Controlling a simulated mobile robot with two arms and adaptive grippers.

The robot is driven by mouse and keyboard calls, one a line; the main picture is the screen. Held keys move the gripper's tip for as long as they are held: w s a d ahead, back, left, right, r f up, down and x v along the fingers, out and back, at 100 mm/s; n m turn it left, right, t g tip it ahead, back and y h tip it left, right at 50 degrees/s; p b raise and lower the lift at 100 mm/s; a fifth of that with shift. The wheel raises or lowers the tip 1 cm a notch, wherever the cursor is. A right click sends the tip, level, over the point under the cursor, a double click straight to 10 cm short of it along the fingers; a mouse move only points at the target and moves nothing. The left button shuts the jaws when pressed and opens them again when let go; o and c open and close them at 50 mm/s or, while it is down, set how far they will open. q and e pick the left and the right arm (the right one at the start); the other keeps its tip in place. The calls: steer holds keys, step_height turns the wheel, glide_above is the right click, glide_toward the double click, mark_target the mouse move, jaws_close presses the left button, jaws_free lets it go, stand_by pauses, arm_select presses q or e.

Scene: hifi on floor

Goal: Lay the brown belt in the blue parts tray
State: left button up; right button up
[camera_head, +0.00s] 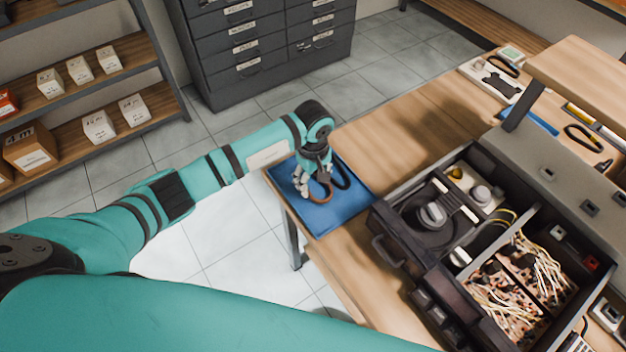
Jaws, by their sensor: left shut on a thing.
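The blue parts tray (327,217) lies flat at the left end of the wooden workbench. My left gripper (308,188) points down over the tray and is shut on the brown belt (321,196). The belt shows as a brown loop at the fingertips, partly hidden by them. I cannot tell whether the belt touches the tray. A black belt (342,175) lies in the tray just right of the gripper. My right gripper is not in view.
An open dark hi-fi unit (384,251) with cables and boards stands right of the tray. A white tray (478,72) with dark parts is at the back. The bench (400,130) between them is clear. A drawer cabinet (270,45) and shelves (80,100) stand behind.

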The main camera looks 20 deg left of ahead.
arm_select(q)
steer(key=shift+s+a+f, duration=0.1)
steer(key=shift+s+f, duration=0.35)
steer(key=shift+f, duration=0.4)
steer(key=shift+c, duration=0.2)
steer(key=o, duration=0.7)
steer(key=shift+o, duration=1.4)
steer(key=shift+w+f, duration=0.1)
steer(key=shift+w, duration=0.2)
steer(key=shift+r, duration=0.25)
steer(key=shift+w+r+p, duration=0.2)
steer(key=shift+r+p, duration=0.65)
steer(key=shift+p, duration=0.1)
step_height(320, 180, up, 12)
steer(key=b, duration=0.4)
steer(key=shift+f, duration=0.2)
